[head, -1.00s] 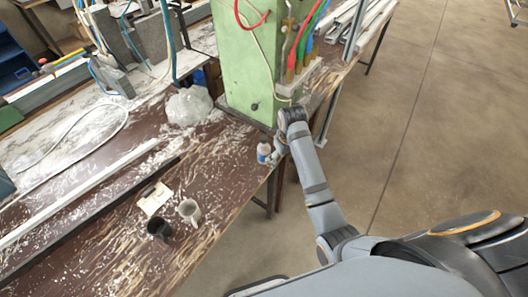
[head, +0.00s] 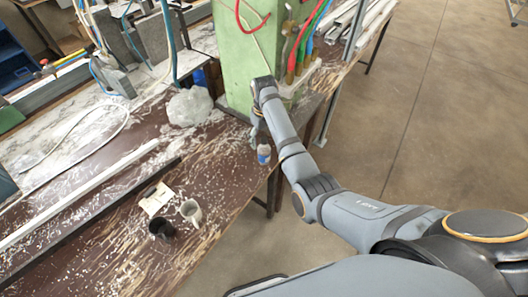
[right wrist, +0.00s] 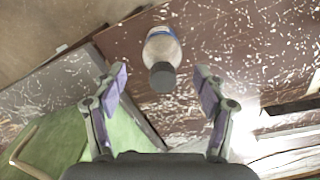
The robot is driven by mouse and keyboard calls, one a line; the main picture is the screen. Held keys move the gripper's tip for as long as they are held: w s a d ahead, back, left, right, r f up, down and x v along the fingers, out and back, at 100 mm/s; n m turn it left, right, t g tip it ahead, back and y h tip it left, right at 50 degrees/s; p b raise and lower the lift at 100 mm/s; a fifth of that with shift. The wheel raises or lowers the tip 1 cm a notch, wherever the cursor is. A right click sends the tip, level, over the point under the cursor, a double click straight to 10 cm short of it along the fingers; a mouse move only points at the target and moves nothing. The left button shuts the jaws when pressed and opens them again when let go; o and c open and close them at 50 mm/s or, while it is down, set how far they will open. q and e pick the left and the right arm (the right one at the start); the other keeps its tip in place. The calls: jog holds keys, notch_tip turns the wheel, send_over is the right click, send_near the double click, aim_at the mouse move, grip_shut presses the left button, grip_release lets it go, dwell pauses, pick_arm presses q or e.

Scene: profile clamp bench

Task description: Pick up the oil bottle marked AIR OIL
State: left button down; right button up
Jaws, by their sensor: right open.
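In the right wrist view the bottle (right wrist: 162,50) shows a dark cap, a pale body and a blue band. Its marking is too small to read. My right gripper (head: 254,137) is beside the bottle, on its column side. In the right wrist view my right gripper (right wrist: 158,85) is open, with its purple-padded fingers apart and the bottle's cap ahead of the gap between them. My left gripper is out of view.
The green machine column (head: 242,50) stands right behind the bottle. A crumpled clear plastic bag (head: 189,106) lies to its left. A grey mug (head: 190,210), a black cup (head: 161,229) and a paper card (head: 155,199) are nearer on the bench.

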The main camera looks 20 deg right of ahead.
aim_at(264, 147)
jog(key=shift+s+f+p, duration=0.15)
jog(key=shift+f+p, duration=0.15)
notch_tip(264, 147, down, 4)
jog(key=shift+s+a+p, duration=0.1)
jog(key=shift+s+p, duration=0.05)
jog(key=shift+p, duration=0.4)
jog(key=shift+f, duration=0.3)
jog(key=c, duration=1.3)
jog(key=shift+r, duration=0.15)
